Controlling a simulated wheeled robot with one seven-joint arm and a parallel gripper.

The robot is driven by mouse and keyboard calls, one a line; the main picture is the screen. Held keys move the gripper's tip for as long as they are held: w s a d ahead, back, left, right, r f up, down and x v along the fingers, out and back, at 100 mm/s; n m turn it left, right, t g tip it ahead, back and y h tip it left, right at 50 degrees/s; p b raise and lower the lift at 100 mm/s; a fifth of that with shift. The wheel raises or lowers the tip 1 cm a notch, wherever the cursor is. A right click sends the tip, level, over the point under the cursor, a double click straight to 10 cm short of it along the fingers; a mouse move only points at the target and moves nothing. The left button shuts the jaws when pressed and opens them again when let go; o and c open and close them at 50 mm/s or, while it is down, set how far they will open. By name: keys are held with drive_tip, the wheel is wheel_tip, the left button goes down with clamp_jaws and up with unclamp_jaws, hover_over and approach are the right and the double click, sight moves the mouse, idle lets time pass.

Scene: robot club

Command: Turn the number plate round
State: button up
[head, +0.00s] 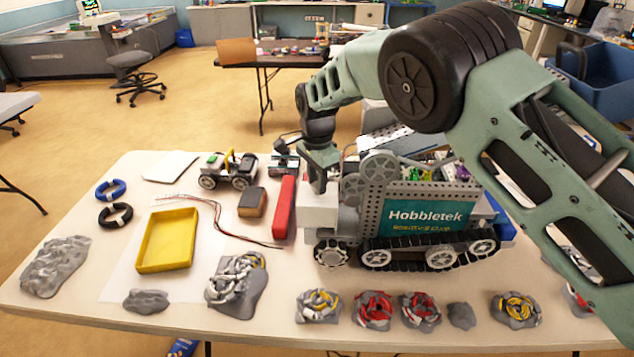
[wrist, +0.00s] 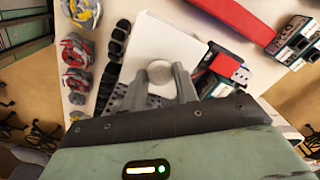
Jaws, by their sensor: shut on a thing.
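I take the white square plate in the wrist view (wrist: 172,38) to be the number plate. It shows no digits from here. A pale round knob (wrist: 160,73) sits near its edge, between the two fingers of my gripper (wrist: 161,80), which is shut on it. In the head view my gripper (head: 319,182) points down at the white piece (head: 319,216), at the left end of a tracked robot (head: 400,225). The fingertips are small and partly hidden there.
The tracked robot carries a teal Hobbletek sign (head: 425,220) and grey gears. A red bar (head: 284,207) stands close to the left. A yellow tray (head: 168,240) and wheeled model (head: 228,170) lie further left. Several grey clumps (head: 372,309) line the front edge.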

drive_tip(key=n+b, duration=0.1)
drive_tip(key=n, duration=0.3)
drive_tip(key=shift+n, duration=0.3)
drive_tip(key=n, duration=0.5)
drive_tip(key=shift+n+b, duration=0.3)
drive_tip(key=n, duration=0.9)
drive_tip(key=shift+n, duration=0.3)
drive_tip(key=o, duration=1)
drive_tip(key=shift+c, duration=0.2)
drive_tip(key=shift+r, duration=0.1)
wheel_tip(320, 180, up, 17)
drive_tip(key=b, duration=0.2)
drive_tip(key=shift+r+b, duration=0.15)
drive_tip(key=shift+b, duration=0.2)
